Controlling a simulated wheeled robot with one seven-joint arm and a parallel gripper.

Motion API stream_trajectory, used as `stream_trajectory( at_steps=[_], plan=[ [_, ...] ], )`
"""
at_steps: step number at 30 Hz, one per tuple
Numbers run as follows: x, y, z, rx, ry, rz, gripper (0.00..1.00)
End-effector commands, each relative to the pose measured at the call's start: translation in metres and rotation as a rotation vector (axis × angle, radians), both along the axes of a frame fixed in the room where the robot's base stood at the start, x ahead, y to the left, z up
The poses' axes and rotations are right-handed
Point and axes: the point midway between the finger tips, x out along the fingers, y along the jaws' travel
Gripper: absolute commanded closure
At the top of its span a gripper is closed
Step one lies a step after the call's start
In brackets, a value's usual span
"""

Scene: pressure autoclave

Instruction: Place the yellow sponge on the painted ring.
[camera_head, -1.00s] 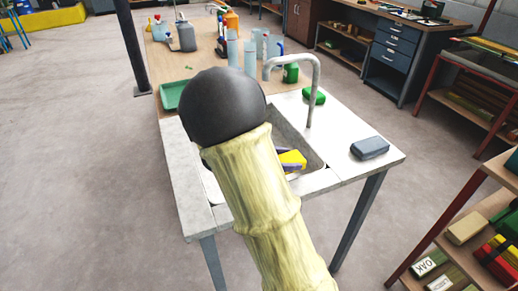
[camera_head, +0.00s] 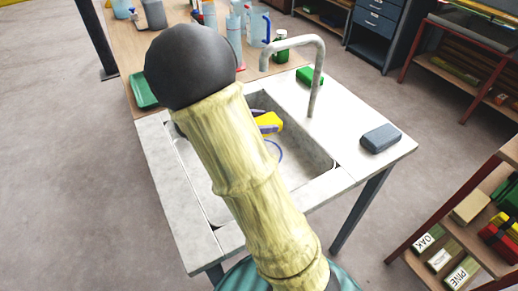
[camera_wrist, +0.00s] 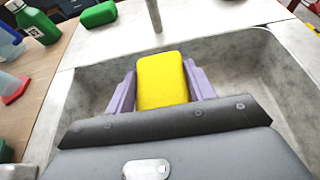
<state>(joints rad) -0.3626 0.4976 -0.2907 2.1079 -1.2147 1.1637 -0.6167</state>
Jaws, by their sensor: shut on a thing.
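The yellow sponge (camera_head: 268,121) is held over the sink basin. In the wrist view the sponge (camera_wrist: 162,80) sits upright between the two purple fingers of my gripper (camera_wrist: 162,92), which is shut on it. The painted ring (camera_head: 277,150) is a thin blue line on the basin floor. Only its right part shows in the head view; my arm hides the rest. The ring does not show in the wrist view. In the head view my arm also covers most of my gripper (camera_head: 262,119).
The grey sink (camera_head: 310,155) has raised walls around the basin. A tall curved tap (camera_head: 318,75) stands behind it. A green sponge (camera_head: 309,76) and a blue-grey block (camera_head: 381,138) lie on the counter. Bottles and a green tray (camera_head: 144,90) stand on the wooden top.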

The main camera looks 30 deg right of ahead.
Motion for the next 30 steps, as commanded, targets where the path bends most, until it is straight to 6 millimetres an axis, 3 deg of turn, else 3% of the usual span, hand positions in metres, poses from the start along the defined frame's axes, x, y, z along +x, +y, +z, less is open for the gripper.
stream_trajectory(
  at_steps=[9, 20, 30],
  plan=[
    [0.0, 0.0, -0.005, 0.0, 0.002, 0.001, 0.71],
    [-0.001, -0.001, -0.061, -0.001, 0.003, -0.002, 0.71],
    [-0.001, -0.002, -0.063, -0.001, 0.0, -0.003, 0.71]
  ],
)
